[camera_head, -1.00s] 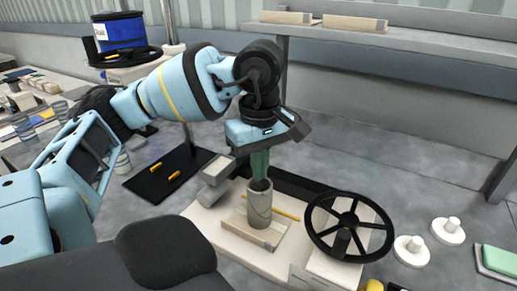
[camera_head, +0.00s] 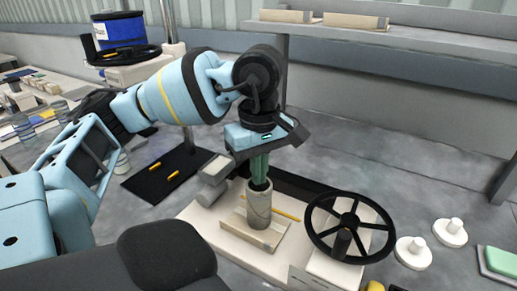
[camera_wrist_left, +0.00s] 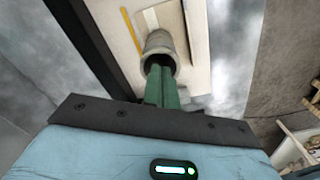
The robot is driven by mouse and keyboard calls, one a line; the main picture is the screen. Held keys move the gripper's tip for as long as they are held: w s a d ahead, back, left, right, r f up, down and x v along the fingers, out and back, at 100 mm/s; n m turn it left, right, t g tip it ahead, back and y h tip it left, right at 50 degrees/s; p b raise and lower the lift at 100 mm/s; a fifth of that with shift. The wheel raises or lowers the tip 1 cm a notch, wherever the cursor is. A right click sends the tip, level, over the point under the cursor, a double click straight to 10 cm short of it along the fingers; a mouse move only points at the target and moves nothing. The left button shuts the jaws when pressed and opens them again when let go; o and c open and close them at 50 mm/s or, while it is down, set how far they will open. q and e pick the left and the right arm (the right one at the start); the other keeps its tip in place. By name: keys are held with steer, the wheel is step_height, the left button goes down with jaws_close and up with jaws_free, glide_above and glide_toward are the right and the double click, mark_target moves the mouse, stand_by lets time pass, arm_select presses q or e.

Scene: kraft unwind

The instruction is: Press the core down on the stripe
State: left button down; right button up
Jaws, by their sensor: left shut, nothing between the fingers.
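The core (camera_head: 259,208) is a grey-beige hollow tube standing upright on a pale block (camera_head: 268,237) on the cream base board. My left gripper (camera_head: 259,182) points down at it, with its green fingers shut and nothing held between them. The fingertips are at the core's open top, and seem to reach into its mouth. In the left wrist view the green fingers (camera_wrist_left: 162,85) run to the round mouth of the core (camera_wrist_left: 158,45). A pale stripe (camera_wrist_left: 150,18) lies beyond it. My right gripper is not in view.
A black spoked handwheel (camera_head: 348,227) stands right of the core. A yellow rod (camera_head: 285,213) lies behind the core. A small grey box with a screen (camera_head: 216,167) is at left. White knobbed discs (camera_head: 450,231) and a green pad (camera_head: 500,260) lie at right.

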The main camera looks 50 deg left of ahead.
arm_select(q)
steer(key=shift+f, duration=0.3)
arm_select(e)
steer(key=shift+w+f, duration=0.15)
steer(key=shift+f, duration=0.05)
arm_select(q)
steer(key=shift+s+f, duration=0.1)
steer(key=shift+f, duration=0.1)
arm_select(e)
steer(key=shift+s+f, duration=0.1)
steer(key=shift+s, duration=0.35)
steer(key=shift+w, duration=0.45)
